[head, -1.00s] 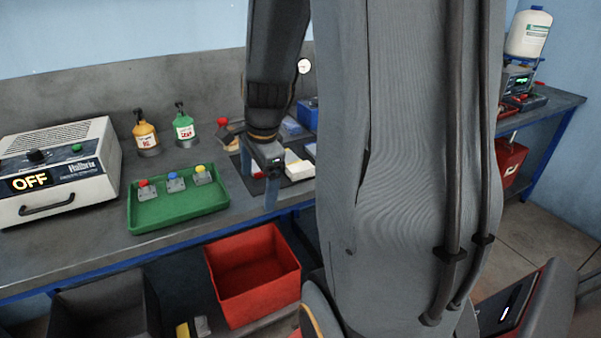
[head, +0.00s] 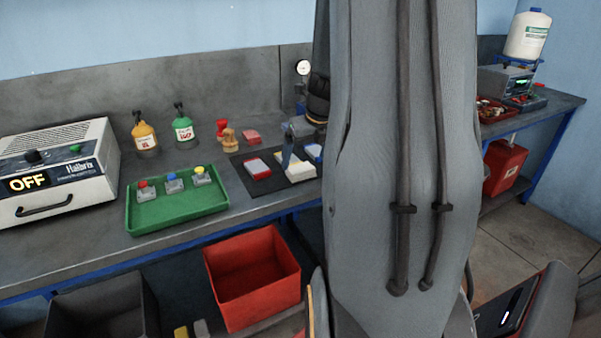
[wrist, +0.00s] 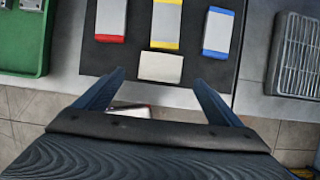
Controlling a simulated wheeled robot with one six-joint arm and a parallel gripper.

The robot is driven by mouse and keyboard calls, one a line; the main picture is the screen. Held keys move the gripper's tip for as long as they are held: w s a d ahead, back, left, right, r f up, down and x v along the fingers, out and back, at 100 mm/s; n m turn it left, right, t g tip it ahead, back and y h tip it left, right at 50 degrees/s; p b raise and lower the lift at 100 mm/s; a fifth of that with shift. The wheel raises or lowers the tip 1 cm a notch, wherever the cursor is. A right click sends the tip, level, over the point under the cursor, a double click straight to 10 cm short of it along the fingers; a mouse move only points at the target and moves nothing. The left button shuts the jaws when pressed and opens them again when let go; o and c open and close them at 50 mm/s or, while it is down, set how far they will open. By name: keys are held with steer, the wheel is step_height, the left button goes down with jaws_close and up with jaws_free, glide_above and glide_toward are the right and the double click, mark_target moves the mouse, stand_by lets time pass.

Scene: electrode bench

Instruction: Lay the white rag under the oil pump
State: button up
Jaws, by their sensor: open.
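A small folded off-white cloth, which looks like the white rag (wrist: 160,67), lies at the near edge of the black mat in the wrist view. My gripper (wrist: 159,78) is open and empty, its two blue fingers pointing toward either side of the rag. In the head view my gripper is over the mat, partly hidden by my arm. Two pump bottles stand at the back of the bench, a yellow one (head: 145,134) and a green one (head: 184,130). I cannot read which is the oil pump.
White blocks with red (wrist: 110,18), yellow (wrist: 166,22) and blue (wrist: 218,32) edges lie on the black mat (wrist: 135,50). A green tray (head: 150,217) with buttons and a white OFF box (head: 75,165) are left. Red bin (head: 250,275) stands below the bench.

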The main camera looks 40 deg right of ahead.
mark_target(303, 170)
steer(key=x, duration=0.4)
steer(key=shift+s+f, duration=0.15)
steer(key=shift+f, duration=0.25)
